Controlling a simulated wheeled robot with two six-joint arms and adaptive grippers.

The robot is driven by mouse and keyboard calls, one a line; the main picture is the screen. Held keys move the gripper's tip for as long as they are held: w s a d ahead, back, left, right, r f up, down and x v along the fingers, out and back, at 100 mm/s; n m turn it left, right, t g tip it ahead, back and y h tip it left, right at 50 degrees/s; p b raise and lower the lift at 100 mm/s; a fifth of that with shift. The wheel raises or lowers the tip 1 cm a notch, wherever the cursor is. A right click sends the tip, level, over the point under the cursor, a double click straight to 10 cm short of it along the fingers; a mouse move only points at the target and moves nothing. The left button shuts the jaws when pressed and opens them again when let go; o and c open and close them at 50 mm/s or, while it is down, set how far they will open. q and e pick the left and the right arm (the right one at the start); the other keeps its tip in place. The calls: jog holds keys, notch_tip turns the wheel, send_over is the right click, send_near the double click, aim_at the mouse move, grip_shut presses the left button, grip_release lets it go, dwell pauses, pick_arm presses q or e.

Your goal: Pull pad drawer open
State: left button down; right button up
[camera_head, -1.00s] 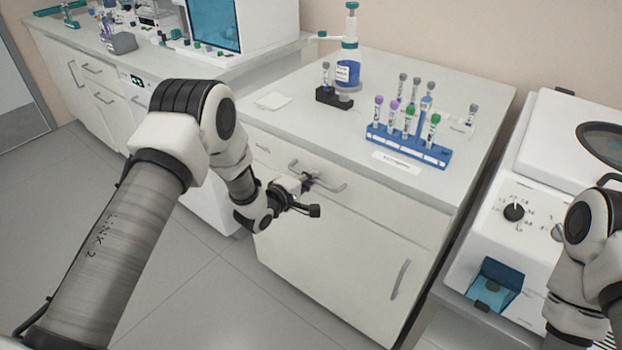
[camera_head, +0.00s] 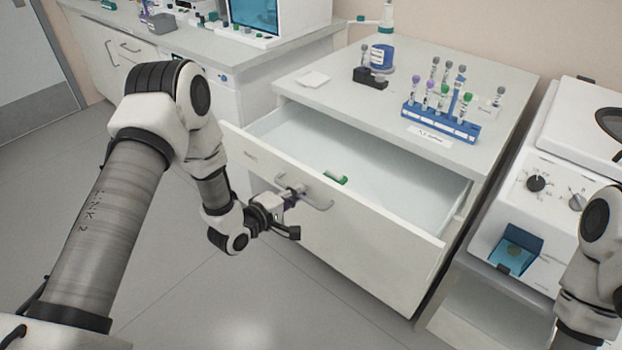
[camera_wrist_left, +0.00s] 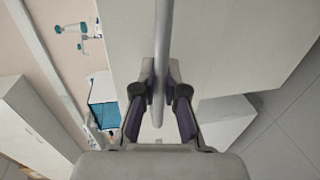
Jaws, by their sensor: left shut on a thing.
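The pad drawer (camera_head: 350,232) is pulled out from the white cabinet, and its inside shows from above. A small green and white item (camera_head: 335,179) lies in it near the front panel. The grey bar handle (camera_head: 314,204) is on the drawer's front. My left gripper (camera_head: 287,200) is shut on the handle, near its left end. In the left wrist view the handle bar (camera_wrist_left: 161,70) runs between the two fingers of my left gripper (camera_wrist_left: 160,95). Of my right arm only links show at the right edge of the head view; its gripper is out of view.
A blue tube rack (camera_head: 440,122) with several capped tubes stands on the cabinet top (camera_head: 345,100), with a dark block (camera_head: 369,77) and a blue bottle (camera_head: 383,57) behind. A white machine (camera_head: 560,190) stands close on the right. Open floor (camera_head: 160,290) lies in front.

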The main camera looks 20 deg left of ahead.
pick_arm(q)
jog(key=f+v, duration=0.1)
jog(key=v, duration=0.5)
jog(key=shift+s+p, duration=0.25)
jog(key=shift+p, duration=0.1)
jog(key=shift+f, duration=0.15)
jog(key=c, duration=1.2)
grip_release()
jog(key=shift+a, duration=0.1)
jog(key=v, duration=1.2)
jog(key=shift+f, duration=0.15)
